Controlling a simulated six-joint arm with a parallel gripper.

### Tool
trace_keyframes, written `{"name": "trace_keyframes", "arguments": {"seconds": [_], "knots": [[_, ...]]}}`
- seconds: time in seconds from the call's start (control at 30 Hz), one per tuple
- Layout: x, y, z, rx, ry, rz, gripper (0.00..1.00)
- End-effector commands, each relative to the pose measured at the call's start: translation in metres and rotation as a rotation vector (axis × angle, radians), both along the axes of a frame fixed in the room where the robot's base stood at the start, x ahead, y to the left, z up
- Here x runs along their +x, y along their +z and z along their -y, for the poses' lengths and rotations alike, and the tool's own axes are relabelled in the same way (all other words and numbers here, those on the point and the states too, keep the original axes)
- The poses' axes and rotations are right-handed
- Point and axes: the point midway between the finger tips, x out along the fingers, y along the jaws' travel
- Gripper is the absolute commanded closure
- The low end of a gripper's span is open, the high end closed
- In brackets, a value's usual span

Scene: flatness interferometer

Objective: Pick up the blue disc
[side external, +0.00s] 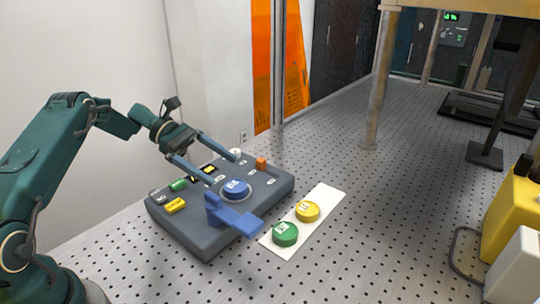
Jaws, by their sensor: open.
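The blue disc (235,189) lies in a round ringed seat on top of the dark grey instrument box (205,236). A pale label marks its top. My gripper (222,163) is open above the left and back part of the box. Its two long blue-grey fingers are spread and point down to the right. One fingertip appears close to the disc's upper left; I cannot tell the exact height. Nothing is between the fingers. A blue bracket or lever (232,219) stands at the front of the box beside the disc.
A white mat (315,208) on the perforated table holds a green disc (285,234) and a yellow disc (307,211). The box carries a yellow block (175,206), a green knob (179,185) and an orange knob (261,163). A post (380,90) stands behind.

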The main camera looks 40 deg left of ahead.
Motion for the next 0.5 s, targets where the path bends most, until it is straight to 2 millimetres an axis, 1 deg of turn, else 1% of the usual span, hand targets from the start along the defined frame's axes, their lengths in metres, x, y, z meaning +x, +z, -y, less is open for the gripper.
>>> {"name": "trace_keyframes", "arguments": {"seconds": [0.03,0.17,0.27,0.5], "knots": [[-0.003,-0.009,-0.004,-0.017,0.015,-0.02,0.01],[-0.006,-0.018,-0.007,-0.037,0.036,-0.041,0.01],[-0.004,-0.021,0.001,-0.035,0.036,-0.04,0.01],[0.004,-0.032,0.028,-0.034,0.034,-0.04,0.01]]}}
